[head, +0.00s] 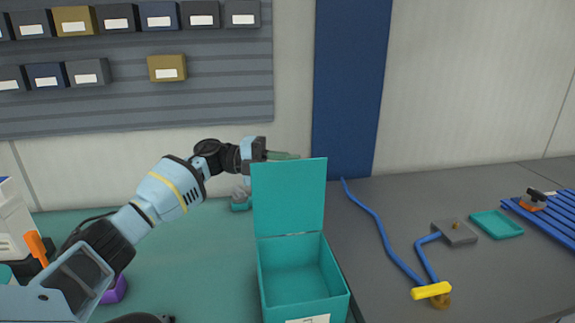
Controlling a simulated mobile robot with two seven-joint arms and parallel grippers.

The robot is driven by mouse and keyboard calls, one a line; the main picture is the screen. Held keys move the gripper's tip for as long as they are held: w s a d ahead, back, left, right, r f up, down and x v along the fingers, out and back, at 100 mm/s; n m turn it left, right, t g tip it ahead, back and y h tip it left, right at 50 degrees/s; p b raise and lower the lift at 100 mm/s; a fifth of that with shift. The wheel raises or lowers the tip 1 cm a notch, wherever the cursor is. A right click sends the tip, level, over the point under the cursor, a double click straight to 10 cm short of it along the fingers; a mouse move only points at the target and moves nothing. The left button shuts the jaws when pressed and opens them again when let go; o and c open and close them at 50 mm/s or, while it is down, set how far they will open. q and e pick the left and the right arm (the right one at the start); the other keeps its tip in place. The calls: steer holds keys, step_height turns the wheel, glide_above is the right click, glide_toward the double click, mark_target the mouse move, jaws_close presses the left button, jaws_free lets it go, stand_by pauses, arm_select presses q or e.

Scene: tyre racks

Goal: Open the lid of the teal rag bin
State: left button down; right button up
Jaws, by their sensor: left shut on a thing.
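The teal rag bin (303,284) stands open at the bottom centre, with its inside showing and a white label on its front. Its lid (289,197) stands about upright at the back edge. My left gripper (270,154) is at the lid's top edge, reaching in from the left, and is shut on the lid. The lid partly hides the fingertips, so the exact contact does not show.
A blue hose (381,231) with a yellow handle (431,291) lies on the grey worktop right of the bin. A teal tray (496,224) and a blue slatted rack (550,218) lie further right. Small boxes (138,17) hang on the wall panel.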

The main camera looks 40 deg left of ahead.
arm_select(q)
steer(key=c, duration=1.3)
jaws_free()
arm_select(e)
steer(key=shift+s+f, duration=0.25)
steer(key=shift+s, duration=0.25)
arm_select(q)
steer(key=shift+s+a+f, duration=0.15)
steer(key=shift+s+a, duration=0.05)
steer(key=shift+a, duration=0.25)
steer(key=b+v, duration=0.2)
steer(key=v, duration=0.5)
arm_select(e)
step_height(320, 180, down, 2)
steer(key=shift+s+f, duration=0.1)
steer(key=shift+s, duration=0.05)
steer(key=shift+s+a+g, duration=0.1)
steer(key=shift+s+g, duration=0.15)
steer(key=shift+g, duration=0.05)
